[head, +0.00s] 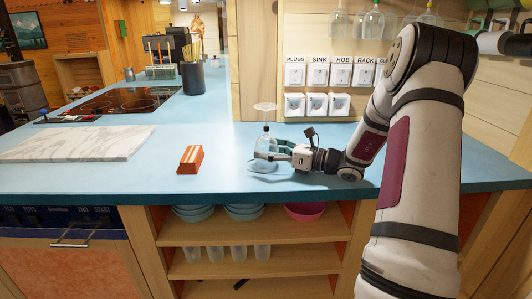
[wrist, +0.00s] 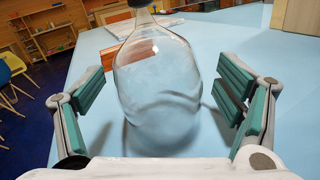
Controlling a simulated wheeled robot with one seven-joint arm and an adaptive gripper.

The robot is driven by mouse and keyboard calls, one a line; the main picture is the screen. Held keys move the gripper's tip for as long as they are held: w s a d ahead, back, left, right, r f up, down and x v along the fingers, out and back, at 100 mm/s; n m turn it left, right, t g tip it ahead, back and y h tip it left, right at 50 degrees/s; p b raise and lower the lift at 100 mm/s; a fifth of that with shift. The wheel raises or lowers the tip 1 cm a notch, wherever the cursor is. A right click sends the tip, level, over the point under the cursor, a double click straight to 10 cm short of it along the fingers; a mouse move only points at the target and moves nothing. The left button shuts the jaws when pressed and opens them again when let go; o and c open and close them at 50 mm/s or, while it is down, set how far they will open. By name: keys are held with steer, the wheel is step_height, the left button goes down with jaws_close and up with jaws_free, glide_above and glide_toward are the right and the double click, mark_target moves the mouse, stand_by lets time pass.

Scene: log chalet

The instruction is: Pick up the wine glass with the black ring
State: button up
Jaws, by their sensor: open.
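The wine glass (head: 264,107) stands on the blue counter, apparently upside down, with its flat foot on top and its bowl below. A small dark band shows on its stem in the head view. In the wrist view the clear bowl (wrist: 157,80) fills the middle, with a dark part at the top edge of the picture. My gripper (head: 273,151) is open, low over the counter at the glass. In the wrist view its teal-padded fingers (wrist: 168,92) stand on either side of the bowl, with a gap visible on both sides. The fingers partly hide the bowl in the head view.
An orange-brown block (head: 190,160) lies left of the glass, and a marble board (head: 75,144) lies farther left. Behind are a wall with labelled sockets (head: 318,74) and hanging glasses (head: 373,22). The counter's front edge is close to my gripper; open shelves with bowls are below.

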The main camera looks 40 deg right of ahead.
steer(key=shift+w+a, duration=0.1)
steer(key=shift+w, duration=0.15)
steer(key=c, duration=1)
steer(key=shift+r, duration=0.1)
